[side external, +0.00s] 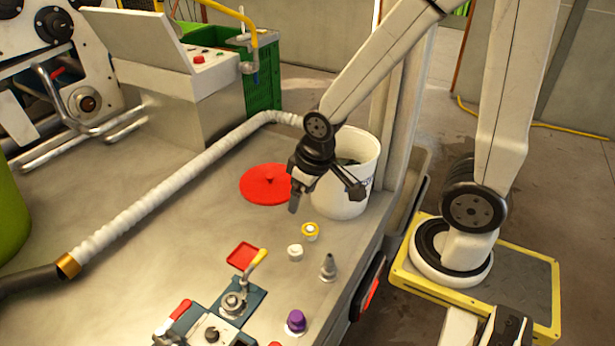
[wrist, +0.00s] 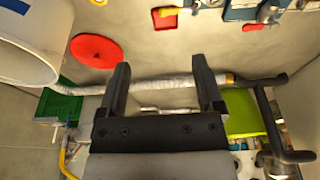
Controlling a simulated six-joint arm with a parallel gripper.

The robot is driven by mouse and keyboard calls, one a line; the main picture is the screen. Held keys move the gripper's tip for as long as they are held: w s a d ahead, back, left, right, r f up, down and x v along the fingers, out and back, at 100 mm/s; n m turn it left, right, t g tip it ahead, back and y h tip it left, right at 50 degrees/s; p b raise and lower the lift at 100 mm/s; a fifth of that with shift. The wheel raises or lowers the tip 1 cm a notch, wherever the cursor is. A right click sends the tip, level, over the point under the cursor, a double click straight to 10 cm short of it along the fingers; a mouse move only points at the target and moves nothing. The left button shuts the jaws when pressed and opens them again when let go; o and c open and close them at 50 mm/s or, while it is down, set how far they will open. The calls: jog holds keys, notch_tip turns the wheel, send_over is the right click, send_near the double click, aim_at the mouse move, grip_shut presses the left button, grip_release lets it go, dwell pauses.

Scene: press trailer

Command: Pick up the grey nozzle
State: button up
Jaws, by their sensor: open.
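The grey nozzle (side external: 328,268) stands upright on the metal table near its right edge in the side external view, a small tapered piece with a wider base. I cannot make it out in the wrist view. My gripper (side external: 325,198) is in the air above the table, in front of the white bucket and up from the nozzle in the picture, clearly apart from it. Its two dark fingers are spread with nothing between them, and they also show in the wrist view (wrist: 161,68).
A white bucket (side external: 345,200) and a red lid (side external: 266,184) are by my gripper. A yellow-ringed piece (side external: 310,231), a white piece (side external: 295,253) and a purple knob (side external: 296,321) stand near the nozzle. A lever clamp (side external: 234,302) is to its left. A ribbed hose (side external: 180,190) crosses the table.

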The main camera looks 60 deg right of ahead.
jog(key=m+g+y, duration=0.5)
jog(key=m+y, duration=0.1)
jog(key=m, duration=0.5)
send_over(329, 265)
jog(key=d, duration=0.2)
notch_tip(329, 265, down, 12)
jog(key=d+f+m+t+y, duration=0.1)
jog(key=f+m+t+y, duration=0.1)
jog(key=f+m, duration=0.2)
jog(key=s+d+f+m+t+y, duration=0.1)
jog(key=f+m+t, duration=0.2)
jog(key=f+m, duration=0.1)
jog(key=s+d+f+m+t+y, duration=0.1)
jog(key=f+m+t+y, duration=0.1)
jog(key=f+m+t, duration=0.1)
jog(key=shift+d+f+m+y, duration=0.25)
jog(key=shift+f+m+y, duration=0.05)
jog(key=shift+f+m, duration=0.45)
jog(key=shift+s+d+f+m+t, duration=0.1)
jog(key=shift+d+f+m+t, duration=0.05)
jog(key=shift+f+m+t, duration=0.55)
jog(key=shift+r, duration=0.2)
jog(key=shift+x, duration=1.35)
jog(key=shift+f, duration=0.1)
